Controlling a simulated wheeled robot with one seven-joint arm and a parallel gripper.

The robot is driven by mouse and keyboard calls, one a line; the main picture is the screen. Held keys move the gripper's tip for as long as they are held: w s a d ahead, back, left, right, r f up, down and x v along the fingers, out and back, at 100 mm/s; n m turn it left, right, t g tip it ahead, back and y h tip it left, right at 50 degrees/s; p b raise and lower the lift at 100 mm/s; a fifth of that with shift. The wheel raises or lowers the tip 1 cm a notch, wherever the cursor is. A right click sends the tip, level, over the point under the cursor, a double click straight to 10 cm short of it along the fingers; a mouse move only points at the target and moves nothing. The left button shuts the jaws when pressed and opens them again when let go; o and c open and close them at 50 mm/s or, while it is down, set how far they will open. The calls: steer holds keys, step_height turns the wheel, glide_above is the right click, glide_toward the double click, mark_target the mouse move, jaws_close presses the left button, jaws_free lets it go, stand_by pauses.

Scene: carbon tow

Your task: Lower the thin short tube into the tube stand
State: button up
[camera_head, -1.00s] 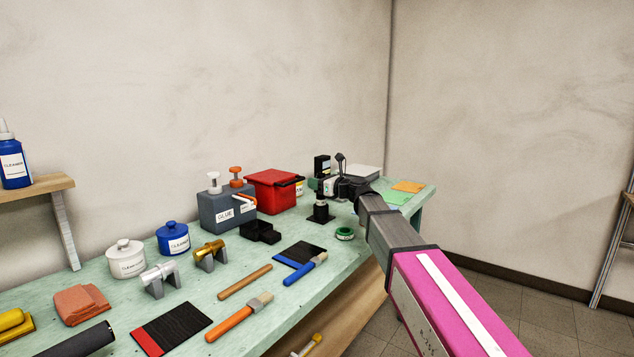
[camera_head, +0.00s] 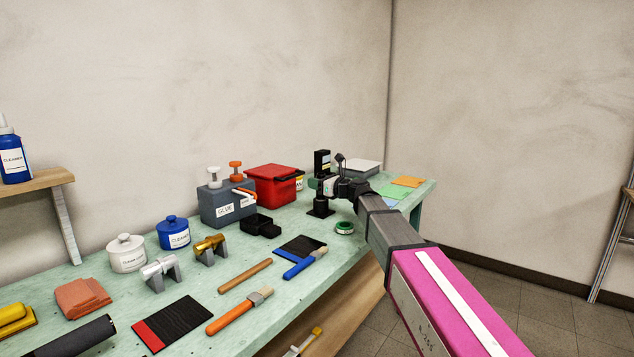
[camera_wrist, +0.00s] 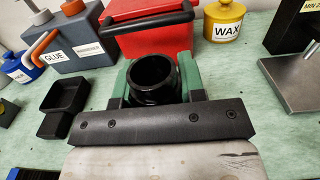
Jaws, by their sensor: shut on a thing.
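The thin short tube (camera_wrist: 152,72) is black and upright, its open mouth facing up in the wrist view. My gripper (camera_wrist: 153,84) is shut on it, with a green jaw on either side. In the head view my gripper (camera_head: 321,186) is directly above the tube stand (camera_head: 320,209), a small black stand with a square base on the bench. The tube's lower end and the stand's top are largely hidden by the jaws, so I cannot tell how deep the tube sits in the stand.
Behind the gripper is a red box (camera_head: 270,186), with a grey glue dispenser (camera_head: 226,206) and an open black tray (camera_head: 260,226) to its left. A yellow wax pot (camera_wrist: 224,20) stands beyond. A green tape roll (camera_head: 345,227) lies in front on the bench.

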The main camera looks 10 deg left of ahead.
steer(key=shift+f, duration=0.45)
steer(key=o, duration=1)
steer(key=v, duration=1)
steer(key=shift+s+d+f, duration=0.1)
steer(key=shift+s+d, duration=0.05)
steer(key=shift+d, duration=0.2)
